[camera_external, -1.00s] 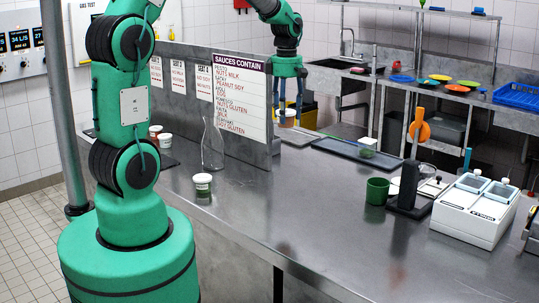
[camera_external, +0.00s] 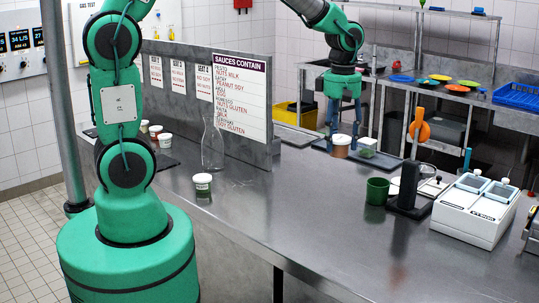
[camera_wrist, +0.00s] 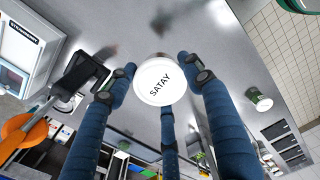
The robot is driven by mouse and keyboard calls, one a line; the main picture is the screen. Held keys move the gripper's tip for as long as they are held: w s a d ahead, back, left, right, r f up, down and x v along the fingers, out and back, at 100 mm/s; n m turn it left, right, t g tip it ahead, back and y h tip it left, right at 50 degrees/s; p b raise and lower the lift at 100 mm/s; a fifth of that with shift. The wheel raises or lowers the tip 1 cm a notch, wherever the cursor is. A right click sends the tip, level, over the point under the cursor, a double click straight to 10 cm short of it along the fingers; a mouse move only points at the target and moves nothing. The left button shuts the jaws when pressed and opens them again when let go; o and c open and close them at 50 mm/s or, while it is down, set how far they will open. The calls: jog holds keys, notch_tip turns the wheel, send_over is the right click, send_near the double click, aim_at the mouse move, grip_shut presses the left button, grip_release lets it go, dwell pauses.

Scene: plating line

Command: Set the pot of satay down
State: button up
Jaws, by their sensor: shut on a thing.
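The pot of satay (camera_external: 341,152), an orange-brown pot with a white lid, is between the blue fingers of my gripper (camera_external: 343,137). Its lid, lettered SATAY (camera_wrist: 160,82), faces the wrist camera. The fingers (camera_wrist: 150,85) stand around it and are shut on it. The pot looks upright, over or close to the dark tray (camera_external: 385,162) at the back of the steel counter. I cannot tell whether its bottom touches anything.
A clear tub with green contents (camera_external: 367,148) stands just right of the pot. A green mug (camera_external: 377,191), a black stand (camera_external: 408,188) and a white unit (camera_external: 474,215) are nearer right. The sauce board (camera_external: 240,98) and glass flask (camera_external: 212,150) are left.

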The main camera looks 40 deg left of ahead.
jog(key=s+d+f+m, duration=0.1)
jog(key=s+d, duration=0.2)
jog(key=d, duration=0.1)
notch_tip(320, 180, down, 17)
jog(key=shift+d, duration=0.2)
jog(key=shift+w, duration=0.15)
jog(key=w+d, duration=0.2)
jog(key=w, duration=0.2)
jog(key=w+d+f, duration=0.1)
jog(key=w+d, duration=0.1)
jog(key=w, duration=0.3)
jog(key=w+d, duration=0.3)
jog(key=w, duration=0.2)
jog(key=shift+w+f, duration=0.15)
jog(key=shift+f, duration=0.15)
jog(key=shift+f+b, duration=0.3)
jog(key=shift+f, duration=1.45)
jog(key=shift+f, duration=0.1)
